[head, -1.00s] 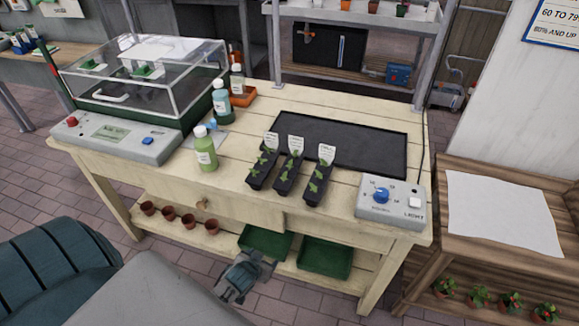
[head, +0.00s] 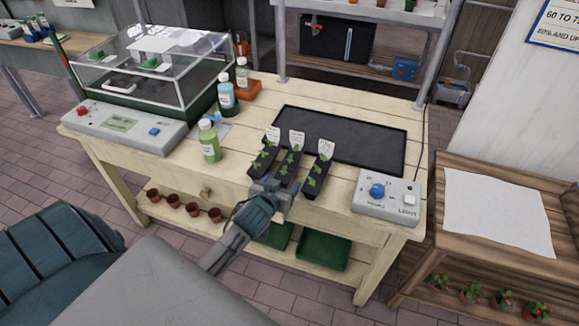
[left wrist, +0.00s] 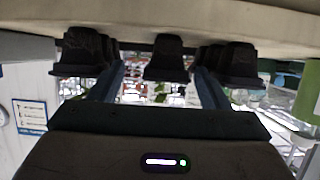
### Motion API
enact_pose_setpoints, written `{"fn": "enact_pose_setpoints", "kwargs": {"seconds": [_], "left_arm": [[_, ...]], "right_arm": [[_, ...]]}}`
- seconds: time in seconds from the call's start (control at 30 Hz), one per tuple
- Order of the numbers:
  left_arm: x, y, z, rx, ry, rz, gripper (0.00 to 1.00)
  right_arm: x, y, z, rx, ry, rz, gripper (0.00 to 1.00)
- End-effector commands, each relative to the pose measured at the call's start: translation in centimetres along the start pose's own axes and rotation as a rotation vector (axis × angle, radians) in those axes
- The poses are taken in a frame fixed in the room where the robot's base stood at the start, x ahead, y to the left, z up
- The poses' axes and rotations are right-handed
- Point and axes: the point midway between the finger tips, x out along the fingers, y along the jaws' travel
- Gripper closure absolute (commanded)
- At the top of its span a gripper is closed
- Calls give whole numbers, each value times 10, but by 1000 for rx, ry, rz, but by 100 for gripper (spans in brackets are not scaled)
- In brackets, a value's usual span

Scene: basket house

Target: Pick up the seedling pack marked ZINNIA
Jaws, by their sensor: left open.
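Three dark seedling packs with green sprouts and white tags stand in a row on the wooden bench: left pack (head: 263,160), middle pack (head: 289,167), right pack (head: 318,178). The tag lettering is too small to read, so I cannot tell which is ZINNIA. My left gripper (head: 273,192) is open at the near ends of the left and middle packs, hiding part of them. In the left wrist view, which looks upside down, the middle pack (left wrist: 168,60) shows between the spread fingers (left wrist: 158,82). My right gripper is not in view.
A black mat (head: 345,138) lies behind the packs. A green bottle (head: 209,142) stands to their left, near a clear-lidded propagator (head: 150,75). A light control box (head: 388,197) sits to the right. Green trays (head: 323,250) and small pots lie on the shelf below.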

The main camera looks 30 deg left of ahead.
Motion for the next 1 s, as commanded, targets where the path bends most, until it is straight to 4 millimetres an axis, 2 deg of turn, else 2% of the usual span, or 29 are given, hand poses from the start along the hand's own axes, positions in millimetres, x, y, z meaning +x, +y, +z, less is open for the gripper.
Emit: {"fn": "enact_pose_setpoints", "kwargs": {"seconds": [0.2, 0.3, 0.43, 0.63, 0.67, 0.9, 1.0], "left_arm": [[29, -8, -8, 1, 0, 0, 30], [41, -7, -5, -1, -1, 1, 30], [48, -7, -4, 0, -1, 1, 30], [48, -7, -4, 0, -1, 1, 30], [48, -7, -4, 0, -1, 1, 34], [48, -7, -4, 0, 0, 1, 81], [48, -6, -4, 1, 1, 1, 82]], "right_arm": [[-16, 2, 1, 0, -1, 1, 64], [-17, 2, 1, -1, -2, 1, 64], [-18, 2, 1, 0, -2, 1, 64], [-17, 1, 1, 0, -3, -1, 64], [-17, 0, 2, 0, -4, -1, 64], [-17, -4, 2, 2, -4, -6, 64], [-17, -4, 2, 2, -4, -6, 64]]}}
